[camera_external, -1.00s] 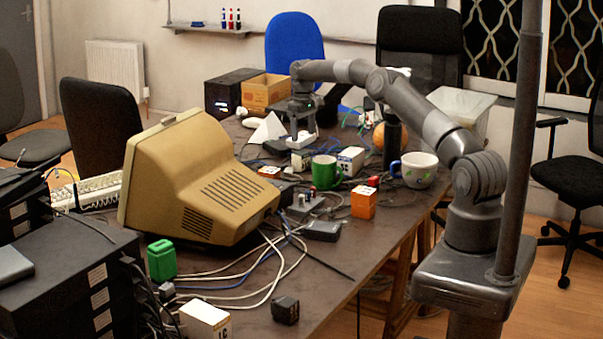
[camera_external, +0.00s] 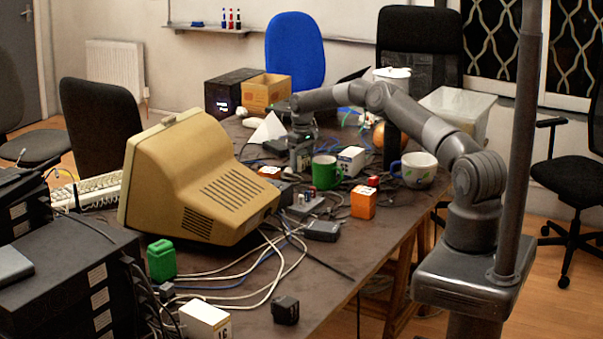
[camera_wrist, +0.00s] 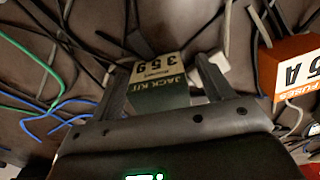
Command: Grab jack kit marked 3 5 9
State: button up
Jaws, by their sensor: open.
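In the external view my gripper (camera_external: 301,160) is low over the cluttered table, behind the beige monitor (camera_external: 200,180). I cannot make out the marked kit there.
An orange fuses box (camera_wrist: 292,72) lies right of the kit in the wrist view, with cables around. In the external view, a green mug (camera_external: 325,172), a white box (camera_external: 350,160) and an orange box (camera_external: 363,203) stand close to the right of my gripper.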

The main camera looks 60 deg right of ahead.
jog(key=shift+c, duration=0.4)
jog(key=c, duration=1)
jog(key=shift+r, duration=0.15)
jog(key=shift+c, duration=0.2)
